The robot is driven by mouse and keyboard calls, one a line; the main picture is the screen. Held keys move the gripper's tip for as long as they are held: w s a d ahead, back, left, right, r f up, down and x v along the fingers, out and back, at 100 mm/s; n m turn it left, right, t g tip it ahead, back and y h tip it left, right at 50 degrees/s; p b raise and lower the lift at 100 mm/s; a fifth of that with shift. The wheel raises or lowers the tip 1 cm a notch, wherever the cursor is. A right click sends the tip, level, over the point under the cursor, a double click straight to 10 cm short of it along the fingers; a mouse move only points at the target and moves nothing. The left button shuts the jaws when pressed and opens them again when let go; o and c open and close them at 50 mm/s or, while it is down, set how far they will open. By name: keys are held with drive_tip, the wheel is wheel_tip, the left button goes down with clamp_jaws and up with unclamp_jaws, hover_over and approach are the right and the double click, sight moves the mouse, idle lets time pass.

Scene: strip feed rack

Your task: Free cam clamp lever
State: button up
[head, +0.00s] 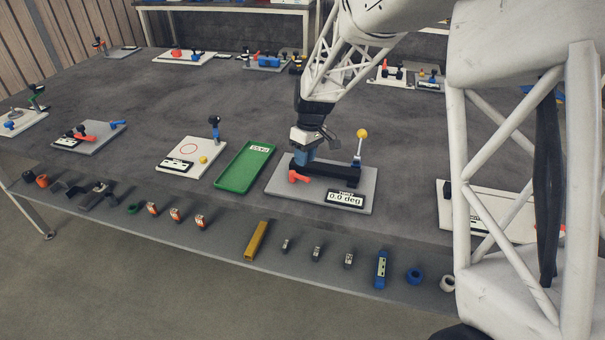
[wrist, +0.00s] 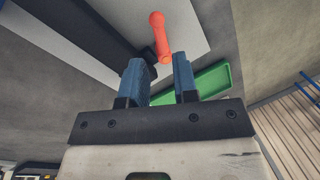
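A grey fixture plate (head: 360,200) at the centre right carries a black bar (head: 335,172). An orange-red lever (head: 298,177) sits at the left end of the bar; it also shows in the wrist view (wrist: 160,35). A yellow-knobbed handle (head: 361,134) rises at the back of the plate. My gripper (head: 302,163) points down just above the left end of the bar. In the wrist view its blue fingers (wrist: 160,66) are apart, with the near end of the orange-red lever seen between their tips. Whether they touch it I cannot tell.
A display (head: 345,199) on the plate reads 0.0 deg. A green tray (head: 243,168) lies just left of the plate. A white board (head: 190,160) is farther left. Several small parts and a yellow bar (head: 256,242) line the front shelf. The table behind the tray is clear.

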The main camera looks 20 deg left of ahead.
sight(300, 179)
drive_tip(key=shift+s+a+f, duration=0.1)
drive_tip(key=shift+s+f, duration=0.1)
drive_tip(key=shift+f, duration=0.75)
drive_tip(key=shift+s+a+f, duration=0.1)
drive_tip(key=shift+s+f, duration=0.05)
drive_tip(key=shift+f, duration=0.85)
drive_tip(key=shift+s+a+f, duration=0.1)
drive_tip(key=shift+s+f, duration=0.1)
drive_tip(key=shift+f, duration=0.75)
drive_tip(key=shift+d, duration=0.1)
clamp_jaws()
